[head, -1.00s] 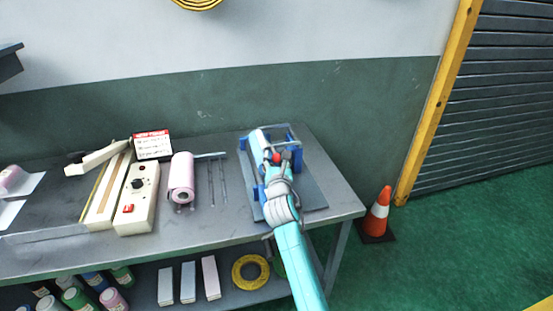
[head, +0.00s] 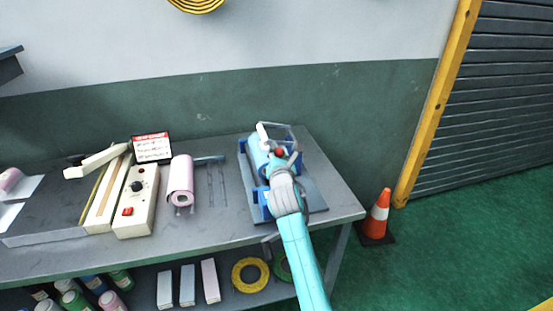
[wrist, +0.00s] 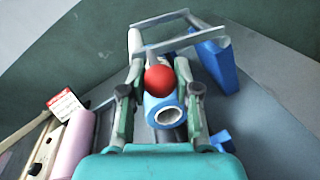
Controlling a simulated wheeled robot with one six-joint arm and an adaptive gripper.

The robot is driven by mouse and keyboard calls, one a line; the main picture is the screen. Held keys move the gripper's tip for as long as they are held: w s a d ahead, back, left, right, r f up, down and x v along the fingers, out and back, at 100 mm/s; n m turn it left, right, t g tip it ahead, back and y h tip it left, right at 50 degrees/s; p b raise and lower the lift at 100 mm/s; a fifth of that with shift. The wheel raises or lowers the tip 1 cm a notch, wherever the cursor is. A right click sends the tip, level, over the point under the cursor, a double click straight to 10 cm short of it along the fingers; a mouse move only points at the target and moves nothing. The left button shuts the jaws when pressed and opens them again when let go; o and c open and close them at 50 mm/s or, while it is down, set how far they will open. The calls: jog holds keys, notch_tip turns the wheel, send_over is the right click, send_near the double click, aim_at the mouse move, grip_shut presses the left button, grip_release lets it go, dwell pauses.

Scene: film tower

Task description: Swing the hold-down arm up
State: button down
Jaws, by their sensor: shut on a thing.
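The film tower stands on the right end of the grey bench, with a blue frame (head: 258,205) and a blue film roll (wrist: 152,104) with a white core. Its hold-down arm (wrist: 178,42) is a pale grey bar frame, tilted up above the roll, with a round red knob (wrist: 159,80). The red knob also shows in the head view (head: 279,153). My gripper (wrist: 160,70) is shut on the hold-down arm at the knob, with a finger on either side. The exact contact is partly hidden by the knob and fingers.
Left of the tower are thin rods (head: 217,185), a pink roll (head: 181,180), a cream control box (head: 137,200) and a red-and-white sign (head: 151,147). The lower shelf holds bottles and tape rolls. An orange cone (head: 378,215) stands on the floor right of the bench.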

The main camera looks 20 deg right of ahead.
jog(key=d+r+m+g+y, duration=0.1)
jog(key=d+r+m+y, duration=0.3)
jog(key=d+m, duration=0.7)
jog(key=shift+d+r+m, duration=0.4)
jog(key=shift+r+m, duration=0.5)
jog(key=shift+m, duration=0.5)
jog(key=shift+d, duration=0.1)
jog(key=c, duration=0.8)
grip_release()
jog(key=s, duration=0.4)
jog(key=s+r, duration=0.1)
jog(key=s, duration=0.3)
jog(key=s+r, duration=0.1)
jog(key=s, duration=0.2)
jog(key=shift+s+d+r, duration=0.1)
jog(key=shift+s+d, duration=0.05)
jog(key=shift+s, duration=0.25)
